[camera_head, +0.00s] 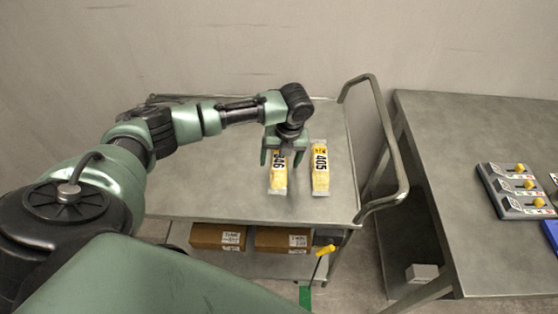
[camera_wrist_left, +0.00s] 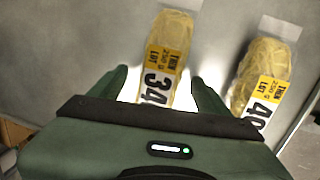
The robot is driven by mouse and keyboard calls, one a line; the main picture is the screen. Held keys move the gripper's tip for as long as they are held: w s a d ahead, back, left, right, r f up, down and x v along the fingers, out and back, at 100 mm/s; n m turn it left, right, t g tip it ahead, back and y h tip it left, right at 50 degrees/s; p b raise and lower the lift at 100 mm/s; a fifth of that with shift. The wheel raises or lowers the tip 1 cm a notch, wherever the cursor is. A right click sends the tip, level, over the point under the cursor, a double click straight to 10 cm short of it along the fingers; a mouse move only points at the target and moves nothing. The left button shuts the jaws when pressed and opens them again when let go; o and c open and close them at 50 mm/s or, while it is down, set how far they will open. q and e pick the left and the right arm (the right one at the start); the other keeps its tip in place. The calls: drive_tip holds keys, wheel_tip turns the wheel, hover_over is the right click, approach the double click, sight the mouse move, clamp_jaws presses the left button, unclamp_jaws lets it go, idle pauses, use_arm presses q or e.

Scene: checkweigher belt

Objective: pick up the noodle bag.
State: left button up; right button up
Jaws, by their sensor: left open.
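Two yellow noodle bags with clear ends lie side by side on the grey metal cart top (camera_head: 215,185). The left noodle bag (camera_head: 278,180), with a label partly hidden by the gripper, also shows in the left wrist view (camera_wrist_left: 170,50). The right noodle bag (camera_head: 320,170) is labelled 405 and shows in the left wrist view (camera_wrist_left: 262,75). My left gripper (camera_head: 283,160) is open above the left bag. In the left wrist view its fingers (camera_wrist_left: 160,85) stand on either side of that bag; whether they touch it I cannot tell. My right gripper is not in view.
The cart has a raised tubular handle (camera_head: 385,125) on its right and cardboard boxes (camera_head: 218,237) on its lower shelf. A grey table (camera_head: 460,180) to the right bears a panel with yellow knobs (camera_head: 515,190). The cart top left of the bags is clear.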

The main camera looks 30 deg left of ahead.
use_arm(q)
clamp_jaws()
drive_tip(key=shift+r, duration=0.15)
